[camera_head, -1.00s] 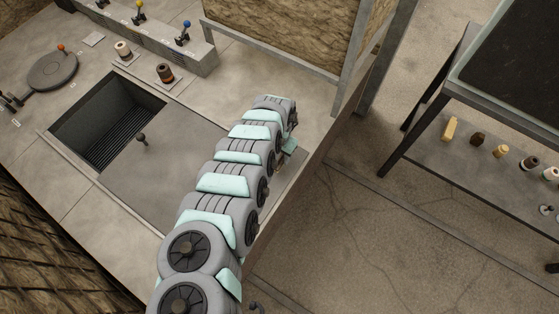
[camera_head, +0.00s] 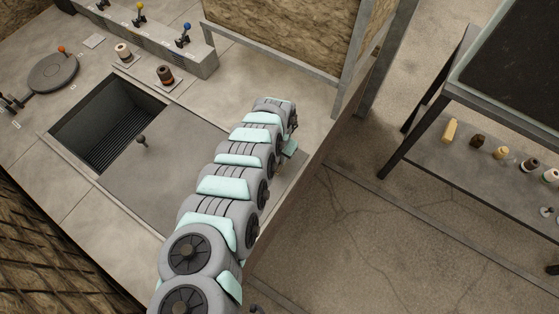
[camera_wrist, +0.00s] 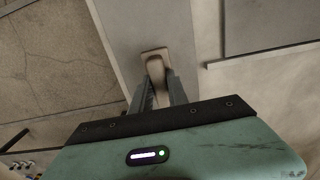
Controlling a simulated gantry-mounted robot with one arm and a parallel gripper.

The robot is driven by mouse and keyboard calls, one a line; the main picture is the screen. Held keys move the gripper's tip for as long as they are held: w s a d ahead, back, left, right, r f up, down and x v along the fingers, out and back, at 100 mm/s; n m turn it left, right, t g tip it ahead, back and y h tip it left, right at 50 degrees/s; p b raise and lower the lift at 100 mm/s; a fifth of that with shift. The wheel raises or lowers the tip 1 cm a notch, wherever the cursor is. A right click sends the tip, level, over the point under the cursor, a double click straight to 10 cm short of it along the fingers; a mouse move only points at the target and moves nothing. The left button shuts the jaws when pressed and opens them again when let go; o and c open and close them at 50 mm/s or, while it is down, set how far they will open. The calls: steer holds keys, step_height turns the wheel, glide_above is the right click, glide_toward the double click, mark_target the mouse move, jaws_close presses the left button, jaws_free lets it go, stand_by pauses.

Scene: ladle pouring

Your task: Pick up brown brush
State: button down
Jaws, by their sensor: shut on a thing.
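In the wrist view, a brown, block-like thing (camera_wrist: 155,56), which looks like the brown brush, stands between the tips of my gripper (camera_wrist: 159,80). The fingers are shut on its near part, and its far end shows past the tips. Its lower part is hidden by the fingers. In the head view, my arm covers most of the gripper and the brush cannot be seen there.
A sunken bin (camera_head: 105,125) with a dark grate lies left of my arm. A panel with coloured levers (camera_head: 184,36) stands at the back. A wall edge (camera_head: 335,130) runs close on the right. A shelf (camera_head: 440,165) with several small items stands beyond it.

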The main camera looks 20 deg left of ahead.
stand_by(0.3)
step_height(320, 180, up, 20)
steer(key=p, duration=0.6)
steer(key=shift+p, duration=0.3)
steer(key=c, duration=1.9)
jaws_free()
jaws_close()
steer(key=shift+d, duration=0.1)
